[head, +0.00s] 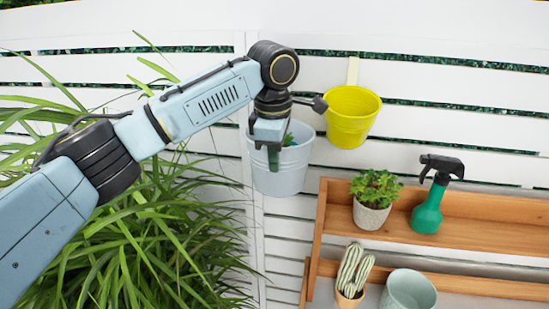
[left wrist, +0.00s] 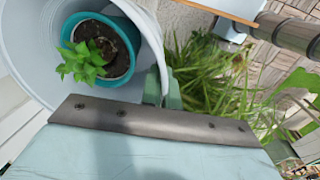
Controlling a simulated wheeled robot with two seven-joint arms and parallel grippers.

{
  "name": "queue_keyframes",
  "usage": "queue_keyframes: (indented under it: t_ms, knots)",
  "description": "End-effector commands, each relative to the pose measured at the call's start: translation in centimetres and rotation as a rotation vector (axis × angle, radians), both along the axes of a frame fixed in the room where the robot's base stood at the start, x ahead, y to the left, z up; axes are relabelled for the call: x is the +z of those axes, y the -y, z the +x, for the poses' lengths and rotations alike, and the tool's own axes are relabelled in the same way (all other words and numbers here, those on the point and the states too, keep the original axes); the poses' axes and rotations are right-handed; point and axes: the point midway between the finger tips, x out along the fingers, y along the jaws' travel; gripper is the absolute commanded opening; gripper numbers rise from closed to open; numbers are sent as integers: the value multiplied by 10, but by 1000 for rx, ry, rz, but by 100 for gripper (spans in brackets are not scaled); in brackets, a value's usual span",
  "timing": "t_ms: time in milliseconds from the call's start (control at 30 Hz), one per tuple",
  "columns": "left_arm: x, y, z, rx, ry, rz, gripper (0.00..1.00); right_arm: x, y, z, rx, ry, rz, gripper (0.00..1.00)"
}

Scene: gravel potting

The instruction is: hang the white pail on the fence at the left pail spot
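The white pail (head: 280,178) is in front of the slatted fence, left of the yellow pail. A teal pot (left wrist: 122,32) with a small green plant (left wrist: 84,60) and dark soil is inside it; some leaves show in the head view. My left gripper (head: 273,160) is at the pail's near rim. In the left wrist view its fingers (left wrist: 163,88) are close together, one inside and one outside the pail wall (left wrist: 30,50), shut on the rim. The pail's back side and any hook are hidden, so I cannot tell whether it hangs on the fence. My right gripper is out of view.
A yellow pail (head: 352,117) hangs on the fence (head: 440,90) by a pale strap. Below right, a wooden shelf (head: 490,240) holds a succulent (head: 374,200), a green spray bottle (head: 428,208), a cactus (head: 352,272) and a grey-green pot (head: 408,290). A grassy plant (head: 150,235) fills the lower left.

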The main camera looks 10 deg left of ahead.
Motion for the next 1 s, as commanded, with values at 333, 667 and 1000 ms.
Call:
queue_keyframes:
  t_ms: [333,667,1000]
  knots:
    - [1,0,1,0,3,-1,0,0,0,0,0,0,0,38]
    - [2,0,8,1,3,-1,0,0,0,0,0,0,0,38]
    - [2,1,14,0,3,-2,0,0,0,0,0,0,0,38]
